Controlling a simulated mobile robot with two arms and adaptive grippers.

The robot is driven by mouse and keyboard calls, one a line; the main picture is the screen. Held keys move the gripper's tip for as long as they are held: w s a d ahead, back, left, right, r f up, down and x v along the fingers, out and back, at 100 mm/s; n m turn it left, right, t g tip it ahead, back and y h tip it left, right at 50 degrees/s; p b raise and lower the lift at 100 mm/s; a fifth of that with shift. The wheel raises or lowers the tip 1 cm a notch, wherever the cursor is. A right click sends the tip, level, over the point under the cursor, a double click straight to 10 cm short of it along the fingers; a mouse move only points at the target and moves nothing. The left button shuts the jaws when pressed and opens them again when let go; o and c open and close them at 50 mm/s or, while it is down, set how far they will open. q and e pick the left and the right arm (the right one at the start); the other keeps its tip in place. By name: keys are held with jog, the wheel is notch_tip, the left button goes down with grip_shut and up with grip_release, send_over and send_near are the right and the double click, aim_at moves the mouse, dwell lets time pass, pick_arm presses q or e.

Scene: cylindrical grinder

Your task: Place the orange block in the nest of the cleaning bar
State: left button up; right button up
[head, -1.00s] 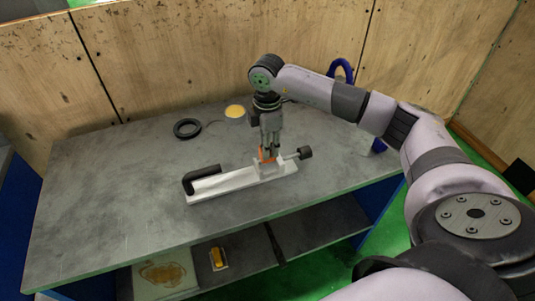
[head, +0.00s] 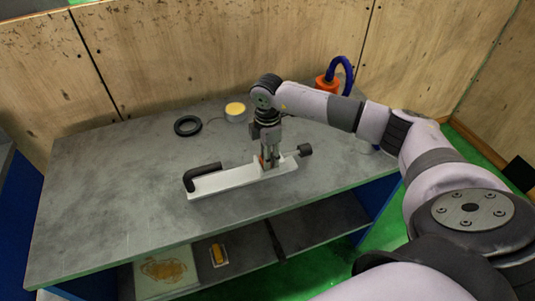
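The cleaning bar (head: 225,182) is a long white bar lying on the grey table, with a black handle (head: 203,173) at its left end. Its nest is the raised white part at the right end, beside a rod with a dark knob (head: 305,150). My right gripper (head: 269,164) points down into this nest area. A small part of the orange block (head: 262,160) shows at its fingertips, low in the nest area. The fingers appear shut on the block. They hide most of it, so I cannot tell whether it is fully seated. My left gripper is not in view.
A black ring (head: 187,126) and a round tin with a yellow top (head: 235,112) lie behind the bar. An orange item (head: 327,83) with a blue hose (head: 342,68) stands at the back right. The table's left side is clear. A yellow item (head: 218,254) lies on the shelf below.

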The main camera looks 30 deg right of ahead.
jog(key=shift+o, duration=0.9)
jog(key=shift+r, duration=0.1)
jog(key=shift+r, duration=0.25)
notch_tip(320, 180, up, 12)
jog(key=b, duration=0.2)
jog(key=shift+f, duration=0.15)
